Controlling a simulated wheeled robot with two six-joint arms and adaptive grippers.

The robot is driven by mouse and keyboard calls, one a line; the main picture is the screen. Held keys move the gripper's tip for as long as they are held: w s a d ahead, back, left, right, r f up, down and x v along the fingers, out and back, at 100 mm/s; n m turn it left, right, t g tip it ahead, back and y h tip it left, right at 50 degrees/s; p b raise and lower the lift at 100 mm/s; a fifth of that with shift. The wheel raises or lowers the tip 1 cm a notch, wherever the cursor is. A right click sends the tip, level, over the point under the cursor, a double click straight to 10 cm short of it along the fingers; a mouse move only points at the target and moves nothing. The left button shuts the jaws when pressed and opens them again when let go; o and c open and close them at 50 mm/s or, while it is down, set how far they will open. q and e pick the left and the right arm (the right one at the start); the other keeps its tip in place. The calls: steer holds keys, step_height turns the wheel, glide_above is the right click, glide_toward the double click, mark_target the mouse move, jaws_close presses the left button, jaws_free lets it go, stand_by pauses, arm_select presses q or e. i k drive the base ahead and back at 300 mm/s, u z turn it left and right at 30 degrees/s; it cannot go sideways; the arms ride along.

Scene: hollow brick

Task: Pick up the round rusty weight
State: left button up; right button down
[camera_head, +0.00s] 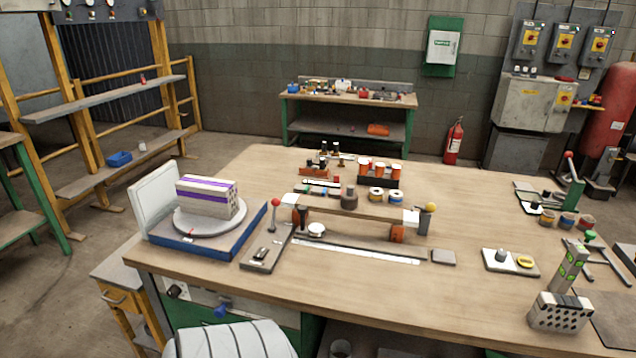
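The round rusty weight (349,198) is a small dark brown, squat cylinder with a narrower knob on top. It stands upright on the long pale beam (376,209) of a test rig in the middle of the wooden workbench (400,290). Neither of my grippers shows in this view, and nothing touches the weight from above.
A striped hollow brick (207,197) sits on a round turntable at the left. A red-knobbed lever (273,215) and a yellow-knobbed post (428,218) flank the beam. An orange-topped bottle rack (380,172) stands behind it. A perforated block (560,312) is front right. The bench's front middle is clear.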

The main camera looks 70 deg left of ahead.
mark_target(348, 197)
steer(key=u, duration=1.1)
